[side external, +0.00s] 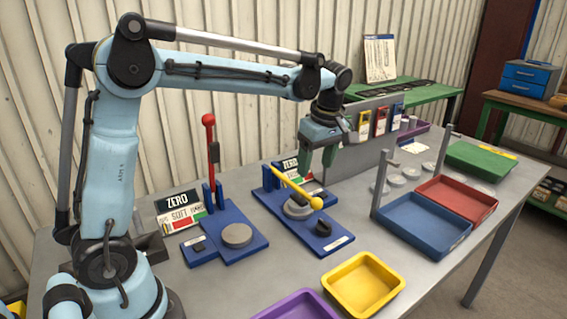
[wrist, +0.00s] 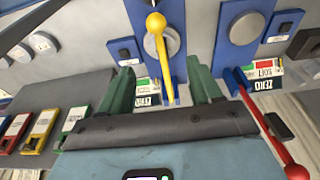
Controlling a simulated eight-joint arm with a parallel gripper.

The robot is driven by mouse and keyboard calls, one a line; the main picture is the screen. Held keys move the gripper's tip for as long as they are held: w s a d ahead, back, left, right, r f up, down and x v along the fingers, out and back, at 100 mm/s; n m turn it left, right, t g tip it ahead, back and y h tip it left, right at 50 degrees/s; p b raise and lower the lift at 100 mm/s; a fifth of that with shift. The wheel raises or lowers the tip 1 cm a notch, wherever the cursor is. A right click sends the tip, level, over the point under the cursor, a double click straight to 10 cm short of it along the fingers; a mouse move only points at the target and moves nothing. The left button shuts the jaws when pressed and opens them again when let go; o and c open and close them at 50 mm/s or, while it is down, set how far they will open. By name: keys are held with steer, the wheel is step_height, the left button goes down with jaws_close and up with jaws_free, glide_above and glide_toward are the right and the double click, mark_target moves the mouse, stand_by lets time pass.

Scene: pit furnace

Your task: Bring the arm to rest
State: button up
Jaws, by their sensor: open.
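My pale blue arm reaches across the grey bench in the side external view. My gripper (side external: 317,164) hangs at its end, with two green fingers pointing down above the blue station with the yellow lever. In the wrist view my gripper (wrist: 160,73) is open, its fingers wide apart with nothing held between them. The yellow lever (side external: 300,191) slopes down over a grey disc, and in the wrist view the yellow lever (wrist: 160,55) shows past the gap between the fingers. I cannot tell how close the fingers are to it.
A red lever (side external: 211,140) stands upright on another blue station (side external: 240,252). A grey upright panel (side external: 362,153) is close behind my gripper. Yellow (side external: 362,284), purple (side external: 300,306), blue (side external: 425,222), red (side external: 458,198) and green (side external: 480,160) trays lie along the bench.

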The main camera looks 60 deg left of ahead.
steer(key=s+d+f+m+t+h, duration=0.1)
steer(key=s+d+m+t, duration=0.2)
steer(key=s+m, duration=0.4)
steer(key=s+d+f+m+t+h, duration=0.1)
steer(key=s+d+m+t, duration=0.2)
steer(key=s+m, duration=0.4)
steer(key=shift+f+m+t, duration=0.2)
steer(key=shift+m+t, duration=0.4)
steer(key=shift+m, duration=1.4)
steer(key=shift+o, duration=0.3)
steer(key=shift+d+r, duration=0.1)
